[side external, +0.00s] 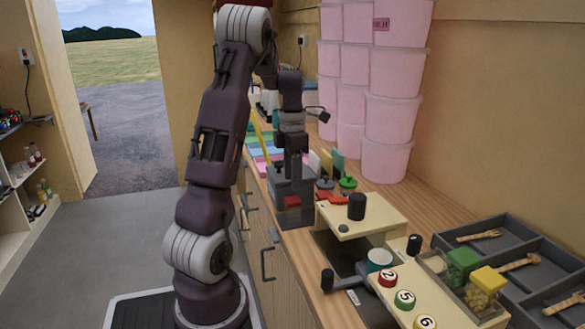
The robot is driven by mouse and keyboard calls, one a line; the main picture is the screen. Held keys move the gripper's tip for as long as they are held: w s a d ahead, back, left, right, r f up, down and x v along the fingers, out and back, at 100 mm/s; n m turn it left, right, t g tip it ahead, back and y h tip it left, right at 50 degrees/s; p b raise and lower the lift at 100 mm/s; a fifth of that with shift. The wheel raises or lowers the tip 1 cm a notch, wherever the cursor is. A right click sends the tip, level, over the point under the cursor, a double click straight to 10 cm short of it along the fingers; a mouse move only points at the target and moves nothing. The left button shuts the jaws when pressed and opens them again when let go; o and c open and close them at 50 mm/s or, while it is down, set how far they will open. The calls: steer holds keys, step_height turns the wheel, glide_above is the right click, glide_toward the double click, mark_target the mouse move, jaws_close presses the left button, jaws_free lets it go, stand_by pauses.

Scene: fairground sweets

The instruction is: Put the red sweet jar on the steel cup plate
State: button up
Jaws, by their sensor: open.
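My gripper (293,168) points down over a grey box-like holder (291,188) on the counter, and its jaws are open. A small red block-like shape (292,201) shows low at the front of this holder, below my gripper. It may be the red sweet jar, but it is too small to be sure. I cannot tell whether the fingers are around it. I cannot pick out the steel cup plate with certainty; the area under the cream machine top (375,212) is partly hidden. A teal cup (380,258) stands beside the machine.
A green-topped jar (463,258) and a yellow-topped jar (486,284) stand in a rack at the right. A dark tray (500,238) holds wooden scoops. Pink tubs (388,118) are stacked against the wall.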

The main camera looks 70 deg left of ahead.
mark_target(294, 200)
steer(key=w+d+r+m+t, duration=0.1)
steer(key=d+r+m, duration=0.4)
steer(key=d+m, duration=0.4)
steer(key=w+d+r+m+t, duration=0.1)
steer(key=d+r+m+t, duration=0.1)
steer(key=d+r+m, duration=0.65)
steer(key=s+d+f+m+t, duration=0.1)
steer(key=s+d+f+m, duration=0.1)
steer(key=s+d+m, duration=0.3)
steer(key=s+d+f+m+t, duration=0.1)
steer(key=s+d+f+m, duration=0.1)
steer(key=s+d+m, duration=0.4)
steer(key=d+m, duration=0.5)
steer(key=m, duration=0.2)
steer(key=shift+d+f+t, duration=0.2)
steer(key=shift+d+t, duration=0.1)
steer(key=shift+d, duration=0.05)
steer(key=shift+m, duration=0.25)
